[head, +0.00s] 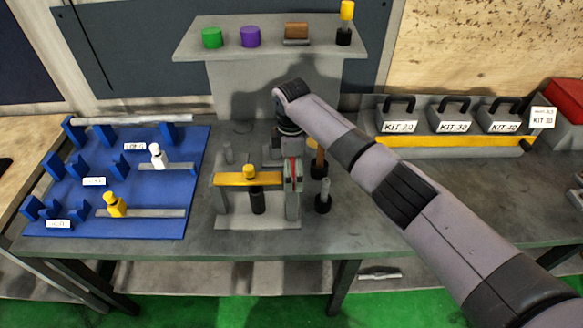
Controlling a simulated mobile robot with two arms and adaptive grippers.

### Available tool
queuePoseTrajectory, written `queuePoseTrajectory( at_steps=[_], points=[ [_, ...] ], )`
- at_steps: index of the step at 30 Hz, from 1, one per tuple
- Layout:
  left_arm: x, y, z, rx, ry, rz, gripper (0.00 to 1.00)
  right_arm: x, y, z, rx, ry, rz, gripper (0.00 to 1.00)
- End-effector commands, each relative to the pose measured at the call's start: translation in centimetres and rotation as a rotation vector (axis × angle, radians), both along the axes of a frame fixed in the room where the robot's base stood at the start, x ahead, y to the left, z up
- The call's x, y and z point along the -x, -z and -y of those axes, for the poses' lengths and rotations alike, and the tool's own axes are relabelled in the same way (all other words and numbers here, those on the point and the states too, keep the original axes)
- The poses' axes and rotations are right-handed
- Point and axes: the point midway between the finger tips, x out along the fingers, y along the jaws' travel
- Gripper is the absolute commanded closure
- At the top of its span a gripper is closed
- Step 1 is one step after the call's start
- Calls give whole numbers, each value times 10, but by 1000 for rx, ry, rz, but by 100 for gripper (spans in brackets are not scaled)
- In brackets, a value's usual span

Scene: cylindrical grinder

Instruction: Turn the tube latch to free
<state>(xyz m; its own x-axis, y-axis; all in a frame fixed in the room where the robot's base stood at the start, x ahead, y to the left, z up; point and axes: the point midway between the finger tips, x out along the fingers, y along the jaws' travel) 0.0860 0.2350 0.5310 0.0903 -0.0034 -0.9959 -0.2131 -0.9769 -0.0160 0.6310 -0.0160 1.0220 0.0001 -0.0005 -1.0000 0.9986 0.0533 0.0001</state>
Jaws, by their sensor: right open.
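A small grinder fixture (225,220) stands mid-table, with a grey base, a yellow crossbar (230,179) and a dark cylinder (258,203) under a yellow knob (249,171). At its right end is a grey upright block (294,205) with a red strip (295,170). I cannot tell which part is the tube latch or how it is turned. My right gripper (276,152) points down just behind the fixture's right end. It is open, but its fingers are small and partly hidden, so contact is unclear. My left gripper is out of view.
A blue board (150,220) at left carries blue supports, a grey tube (135,121), and white (157,155) and yellow (114,204) pieces. Dark-handled tools (323,200) stand right of the fixture. A raised shelf (190,45) and kit boxes (451,118) are behind.

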Motion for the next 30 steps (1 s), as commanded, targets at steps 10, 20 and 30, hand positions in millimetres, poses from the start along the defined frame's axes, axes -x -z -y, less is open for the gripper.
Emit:
queuePoseTrajectory(
  at_steps=[10,20,30],
  points=[
    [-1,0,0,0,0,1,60,-1,-41,0,-2,-1,4,0],
    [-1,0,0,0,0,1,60,-1,-104,0,-1,0,2,0],
    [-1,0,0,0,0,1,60,0,-120,0,0,0,0,0]
  ],
)
